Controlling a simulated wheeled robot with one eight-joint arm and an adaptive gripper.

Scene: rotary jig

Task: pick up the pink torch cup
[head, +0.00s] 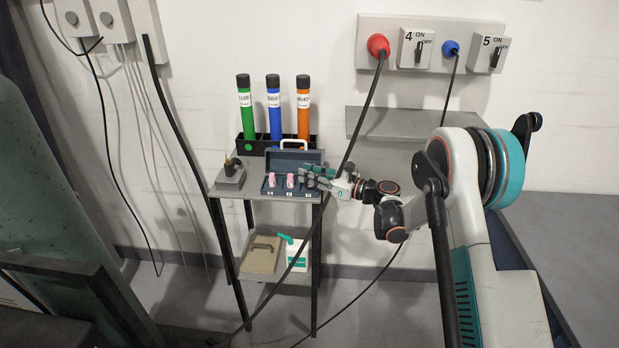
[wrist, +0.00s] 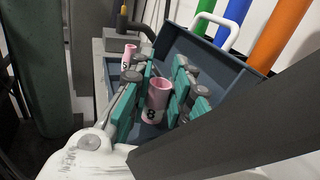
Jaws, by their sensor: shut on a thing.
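A pink torch cup (wrist: 158,101) marked 8 sits between the teal-padded fingers of my gripper (wrist: 161,84) in the wrist view. The gripper is shut on it, with the cup standing roughly upright at the open blue-grey case (wrist: 185,62). A second pink cup (wrist: 130,56) stands farther left, outside the fingers. In the head view my gripper (head: 312,177) reaches into the case (head: 309,157) from the right. One pink cup (head: 272,180) is at the left, another (head: 290,180) is beside the fingertips. I cannot tell whether the held cup clears the case.
The case lies on a small grey stand (head: 235,191). Green (head: 245,108), blue (head: 273,106) and orange (head: 303,108) tubes stand in a black rack behind. A grey block (head: 231,176) is to the left. A black cable (head: 345,165) hangs close to my gripper.

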